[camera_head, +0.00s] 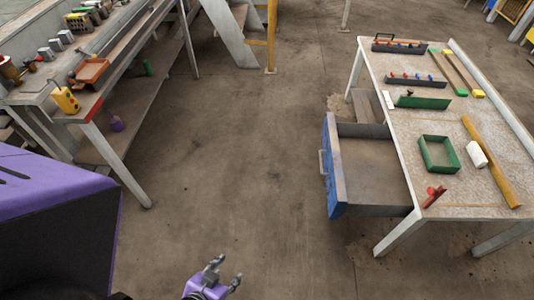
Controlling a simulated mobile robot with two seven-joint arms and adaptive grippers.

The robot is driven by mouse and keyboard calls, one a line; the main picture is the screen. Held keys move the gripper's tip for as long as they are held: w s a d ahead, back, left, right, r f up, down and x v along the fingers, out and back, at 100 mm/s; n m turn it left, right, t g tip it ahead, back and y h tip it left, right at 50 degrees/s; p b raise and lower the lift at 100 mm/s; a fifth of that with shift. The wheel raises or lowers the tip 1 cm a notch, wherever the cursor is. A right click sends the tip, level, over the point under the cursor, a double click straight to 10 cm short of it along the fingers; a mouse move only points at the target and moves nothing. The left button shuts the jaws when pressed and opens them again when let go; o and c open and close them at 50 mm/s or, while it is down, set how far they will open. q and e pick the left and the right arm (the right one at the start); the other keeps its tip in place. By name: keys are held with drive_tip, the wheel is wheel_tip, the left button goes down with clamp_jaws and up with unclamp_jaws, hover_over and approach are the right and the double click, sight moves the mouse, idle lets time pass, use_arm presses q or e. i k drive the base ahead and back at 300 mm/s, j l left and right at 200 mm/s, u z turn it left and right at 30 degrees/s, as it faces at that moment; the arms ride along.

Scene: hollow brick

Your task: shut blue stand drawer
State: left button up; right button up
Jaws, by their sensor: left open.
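A blue-fronted drawer (335,172) sticks out to the left from under the worktable (458,206) on the right. It stands wide open, with a grey handle on its blue front, and its inside looks empty. My left gripper (226,274) is at the bottom middle of the head view, with a purple wrist and grey fingers spread open and empty. It is left of and nearer than the drawer, well apart from it. My right gripper is not in view.
The worktable carries a green tray (438,154), a yellow bar (489,160), a white roll (476,154) and a red clamp (434,196). A long bench (95,101) with tools stands at the left. The floor between is clear.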

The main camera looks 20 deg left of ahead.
sight(365, 175)
drive_tip(key=i+j+z, duration=0.35)
drive_tip(key=i+j, duration=0.45)
